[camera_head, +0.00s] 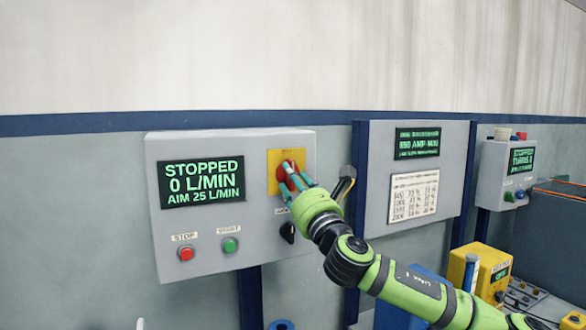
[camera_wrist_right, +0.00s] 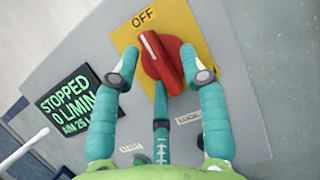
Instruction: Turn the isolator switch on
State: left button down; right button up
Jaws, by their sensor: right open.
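The isolator switch is a red rotary knob (camera_wrist_right: 164,66) on a yellow plate (camera_wrist_right: 196,33) in the right wrist view. Its white mark points toward the "OFF" label. In the head view the knob (camera_head: 287,171) is partly hidden by my right gripper (camera_head: 294,178). My right gripper, also in the right wrist view (camera_wrist_right: 156,74), is open. Its teal fingers are spread around the knob, two at the sides and one below it. I cannot tell whether they touch it. My left gripper is not in view.
The grey panel's display (camera_head: 201,182) reads "STOPPED 0 L/MIN AIM 25 L/MIN". Below are a red stop button (camera_head: 186,253), a green start button (camera_head: 230,245) and a black knob (camera_head: 288,233). A panel with a chart (camera_head: 413,197) stands to the right.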

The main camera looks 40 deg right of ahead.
jog(key=shift+w, duration=0.2)
grip_shut()
jog(key=shift+a+r+m, duration=0.1)
jog(key=shift+m, duration=0.2)
jog(key=shift+a+r+m+g+h+p, duration=0.2)
jog(key=shift+m+g+h+p, duration=0.95)
jog(key=shift+m, duration=2.5)
jog(key=shift+d+r+m+g+h+p, duration=0.1)
jog(key=shift+r+m+g+h+p, duration=0.25)
jog(key=shift+m+g+p, duration=1.85)
jog(key=shift+a+r+m+g+h+p, duration=0.15)
jog(key=shift+m+g+h+p, duration=0.5)
jog(key=shift+m+p, duration=2.85)
jog(key=m+b, duration=0.3)
jog(key=shift+d, duration=0.1)
